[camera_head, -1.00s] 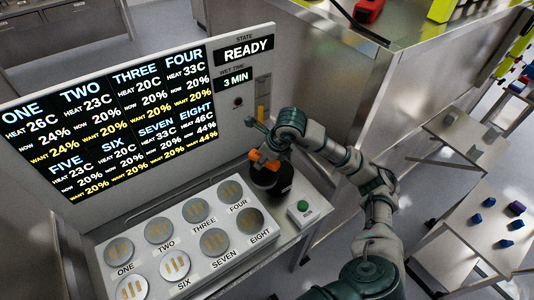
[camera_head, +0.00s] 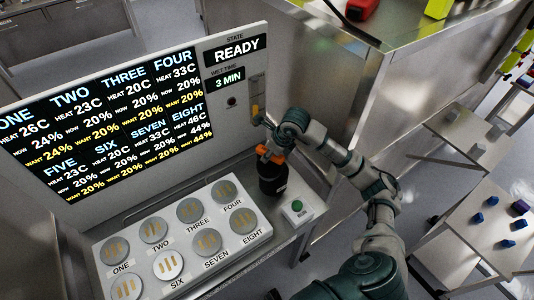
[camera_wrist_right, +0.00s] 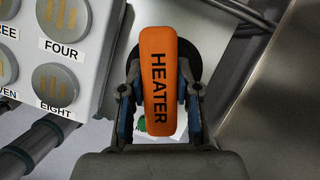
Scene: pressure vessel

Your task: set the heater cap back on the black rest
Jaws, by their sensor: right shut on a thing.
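The heater cap (camera_wrist_right: 158,75) is orange with the word HEATER on it. It fills the middle of the right wrist view, between the two fingers of my right gripper (camera_wrist_right: 158,110). In the head view the orange cap (camera_head: 268,153) sits right above the black rest (camera_head: 272,178), a dark round stand beside the panel of numbered plates. Whether the cap touches the rest cannot be told. In the wrist view part of the black rest (camera_wrist_right: 192,55) shows behind the cap. My right gripper (camera_head: 273,146) is shut on the cap. My left gripper is not in view.
The white panel with numbered round plates (camera_head: 225,190) lies left of the rest. A green button box (camera_head: 297,210) stands just right of it. A display board (camera_head: 110,120) reading READY rises behind. A metal wall (camera_head: 340,90) stands behind my right arm.

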